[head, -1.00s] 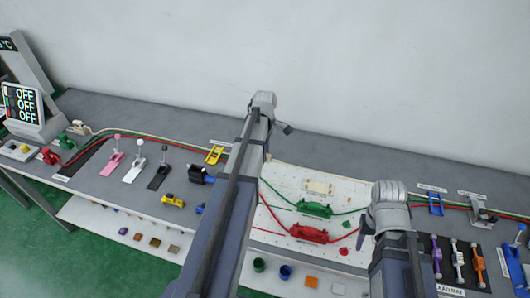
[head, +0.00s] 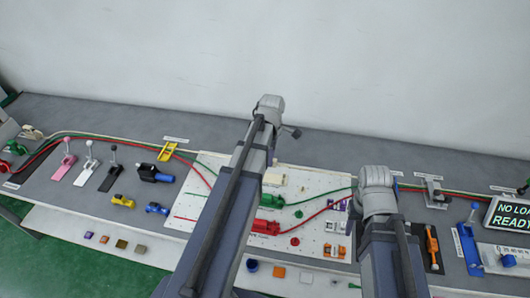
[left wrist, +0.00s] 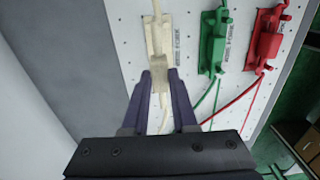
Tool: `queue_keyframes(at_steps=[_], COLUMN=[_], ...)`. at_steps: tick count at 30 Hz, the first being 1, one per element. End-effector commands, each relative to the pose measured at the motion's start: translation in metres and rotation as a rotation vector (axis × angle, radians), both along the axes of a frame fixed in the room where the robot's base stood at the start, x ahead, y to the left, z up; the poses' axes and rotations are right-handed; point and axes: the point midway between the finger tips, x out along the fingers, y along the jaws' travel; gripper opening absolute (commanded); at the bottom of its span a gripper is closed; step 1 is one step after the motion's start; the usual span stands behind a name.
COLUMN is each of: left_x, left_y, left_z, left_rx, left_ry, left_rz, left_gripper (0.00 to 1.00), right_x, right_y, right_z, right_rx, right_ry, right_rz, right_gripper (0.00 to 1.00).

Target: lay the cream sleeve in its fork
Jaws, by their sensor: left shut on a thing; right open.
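In the left wrist view my left gripper (left wrist: 163,80) is shut on the cream sleeve (left wrist: 160,76), with cream cable running back between the fingers. The sleeve is at the near end of the cream fork (left wrist: 155,38), a pale plate on the white board. I cannot tell whether the sleeve is seated or just above it. In the head view the cream fork (head: 275,178) is partly hidden by my left arm, which also hides the left fingers. My right gripper (head: 353,216) is mostly hidden by its own arm and looks empty.
A green sleeve (left wrist: 212,42) and a red sleeve (left wrist: 266,45) lie in their forks, to the right of the cream one in the left wrist view. The white board (head: 190,200) also holds small parts. Several levers, including a pink lever (head: 66,160), stand at left.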

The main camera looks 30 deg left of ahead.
Motion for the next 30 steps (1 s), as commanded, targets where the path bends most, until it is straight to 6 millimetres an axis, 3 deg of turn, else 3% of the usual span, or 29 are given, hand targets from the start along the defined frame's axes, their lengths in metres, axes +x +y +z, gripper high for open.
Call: queue_keyframes(at_steps=[16, 30], left_x=[-0.001, -0.001], left_y=[-0.003, -0.002], left_z=[-0.004, -0.03], left_rx=[0.0, 0.0], left_ry=[0.0, 0.0], left_rz=[0.002, 0.002], left_gripper=[0.0, 0.0], right_x=[0.0, 0.0], right_y=[0.0, 0.0], right_z=[-0.003, -0.03], right_rx=[0.0, 0.0], right_ry=[0.0, 0.0], right_rz=[0.0, 0.0], right_gripper=[0.5, 0.5])
